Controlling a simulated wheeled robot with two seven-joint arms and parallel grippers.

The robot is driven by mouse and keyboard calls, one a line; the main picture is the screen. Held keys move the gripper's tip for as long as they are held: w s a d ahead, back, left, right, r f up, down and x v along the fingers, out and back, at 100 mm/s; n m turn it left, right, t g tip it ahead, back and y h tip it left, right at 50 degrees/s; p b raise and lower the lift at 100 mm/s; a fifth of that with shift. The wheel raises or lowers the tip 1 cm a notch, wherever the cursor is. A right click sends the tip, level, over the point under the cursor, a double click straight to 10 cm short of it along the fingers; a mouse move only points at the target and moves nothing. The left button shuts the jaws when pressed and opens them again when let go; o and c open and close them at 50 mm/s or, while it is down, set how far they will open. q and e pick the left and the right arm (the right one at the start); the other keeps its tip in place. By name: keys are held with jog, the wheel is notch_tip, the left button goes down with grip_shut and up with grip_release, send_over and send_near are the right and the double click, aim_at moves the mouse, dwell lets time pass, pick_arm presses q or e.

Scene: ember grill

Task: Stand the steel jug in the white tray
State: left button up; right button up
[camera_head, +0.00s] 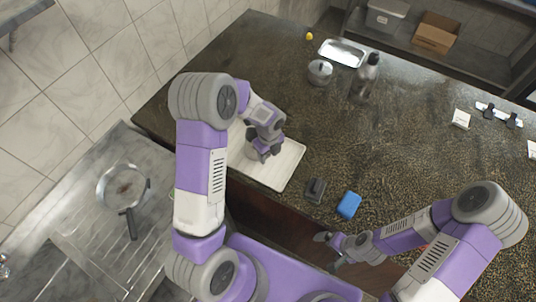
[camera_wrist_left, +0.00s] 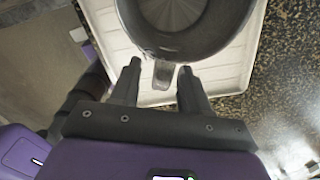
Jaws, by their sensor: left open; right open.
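The white tray (camera_head: 285,165) lies on the dark speckled counter near its front left edge; its ribbed surface also shows in the left wrist view (camera_wrist_left: 232,75). The steel jug (camera_wrist_left: 185,42) is seen from above in the left wrist view, over the tray and apparently upright in it. Its handle (camera_wrist_left: 163,74) points toward my left gripper. My left gripper (camera_wrist_left: 160,88) is open, its fingers on either side of the handle's end. In the head view my left gripper (camera_head: 262,155) hides most of the jug. My right gripper (camera_head: 328,251) is open and empty at the counter's front.
A blue sponge (camera_head: 349,204) and a dark grey object (camera_head: 315,190) lie right of the tray. A lidded steel pot (camera_head: 320,72), a steel bottle (camera_head: 366,78) and a metal tray (camera_head: 343,52) stand farther back. A pan (camera_head: 123,187) sits at left. The counter's middle is clear.

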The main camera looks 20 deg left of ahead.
pick_arm(q)
notch_tip(320, 180, up, 11)
pick_arm(e)
jog(key=shift+r, duration=0.1)
pick_arm(q)
jog(key=shift+d, duration=0.1)
dwell(0.6)
